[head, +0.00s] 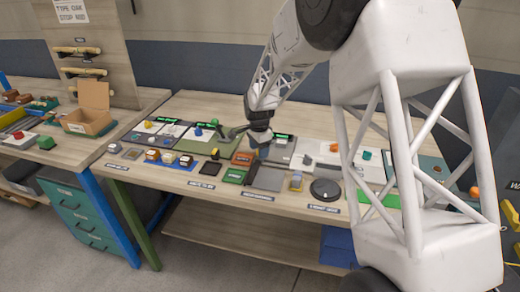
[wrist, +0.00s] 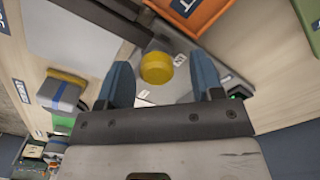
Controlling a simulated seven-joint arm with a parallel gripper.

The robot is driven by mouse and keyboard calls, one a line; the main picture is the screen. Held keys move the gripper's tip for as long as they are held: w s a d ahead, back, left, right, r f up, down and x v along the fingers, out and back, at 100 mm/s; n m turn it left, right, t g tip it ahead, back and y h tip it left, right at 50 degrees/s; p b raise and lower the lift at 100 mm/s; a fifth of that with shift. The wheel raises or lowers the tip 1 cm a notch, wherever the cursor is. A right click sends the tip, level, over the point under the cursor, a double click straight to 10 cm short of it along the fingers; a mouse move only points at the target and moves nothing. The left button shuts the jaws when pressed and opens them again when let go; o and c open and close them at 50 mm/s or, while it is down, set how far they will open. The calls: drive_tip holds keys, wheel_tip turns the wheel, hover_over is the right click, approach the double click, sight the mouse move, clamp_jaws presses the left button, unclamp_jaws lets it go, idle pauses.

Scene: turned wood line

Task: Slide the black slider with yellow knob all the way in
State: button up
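The yellow knob (wrist: 156,67) shows in the wrist view between my gripper's two fingers, with clear gaps on both sides. The dark slider (wrist: 160,44) that carries it runs up behind the knob, over a pale grey plate; how far it is in cannot be told. My gripper (wrist: 160,62) is open, its blue fingers apart and empty. In the head view my gripper (head: 262,152) points down over the middle of the bench, and the knob and slider are not discernible there.
An orange tray (head: 243,158) and a grey panel (head: 268,178) lie close to my gripper. A green box (head: 234,176), a yellow-topped item (head: 296,181) and a black round disc (head: 325,190) stand toward the front edge. A cardboard box (head: 88,122) is on the left bench.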

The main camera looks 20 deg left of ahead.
drive_tip(key=shift+d, duration=0.1)
drive_tip(key=shift+r, duration=3.9)
drive_tip(key=shift+s+d+r, duration=0.15)
drive_tip(key=shift+d+r, duration=0.2)
drive_tip(key=shift+d, duration=0.05)
drive_tip(key=s+d+r+n, duration=0.1)
drive_tip(key=s+d+r, duration=0.45)
drive_tip(key=d, duration=0.25)
drive_tip(key=s+d+r+n+t, duration=0.1)
drive_tip(key=s+d+r+n, duration=0.1)
drive_tip(key=s+d+r, duration=0.5)
drive_tip(key=s+d+r+n, duration=0.15)
drive_tip(key=s+d, duration=0.35)
drive_tip(key=d, duration=0.5)
drive_tip(key=s+d+n, duration=0.1)
drive_tip(key=s+d, duration=0.3)
drive_tip(key=s, duration=0.5)
drive_tip(key=s+d+f+n+t, duration=0.1)
drive_tip(key=s+d+n, duration=0.1)
drive_tip(key=s+d, duration=0.3)
drive_tip(key=s+d+n, duration=0.1)
drive_tip(key=s+d, duration=0.4)
drive_tip(key=s, duration=0.8)
drive_tip(key=shift+s+d+f+t, duration=0.25)
drive_tip(key=shift+f+t, duration=0.05)
